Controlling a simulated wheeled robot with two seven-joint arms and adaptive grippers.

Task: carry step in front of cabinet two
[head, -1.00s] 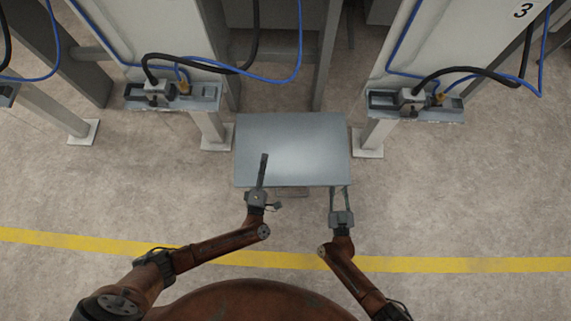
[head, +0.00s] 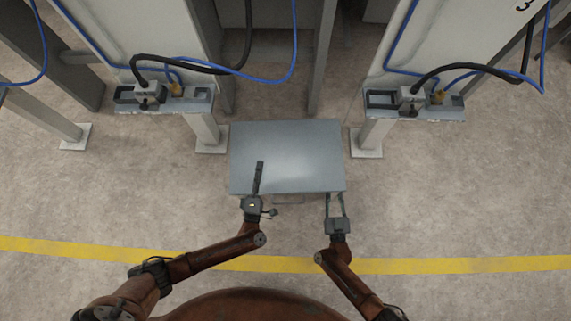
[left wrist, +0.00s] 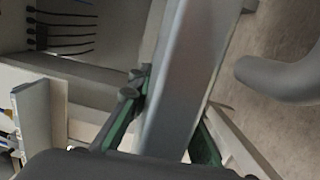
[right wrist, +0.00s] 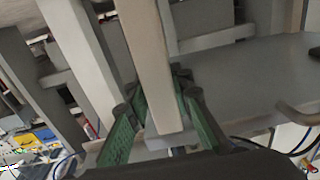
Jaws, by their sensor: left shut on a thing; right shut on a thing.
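The step (head: 300,150) is a grey flat-topped platform in the middle of the head view, between two cabinet legs. My left gripper (head: 257,180) is at its near left edge, with a finger over the top. In the left wrist view its fingers (left wrist: 165,125) straddle a grey metal bar of the step (left wrist: 190,70). My right gripper (head: 335,205) is at the near right edge. In the right wrist view its fingers (right wrist: 160,110) close on a pale bar of the step (right wrist: 148,60). The step's underside is hidden in the head view.
Cabinets (head: 140,40) and (head: 425,40) stand behind, with grey connector shelves (head: 165,100), (head: 415,105), cables and floor feet (head: 212,138), (head: 366,142) flanking the step. A number 3 is partly visible at top right. A yellow floor line (head: 450,266) crosses open floor in front.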

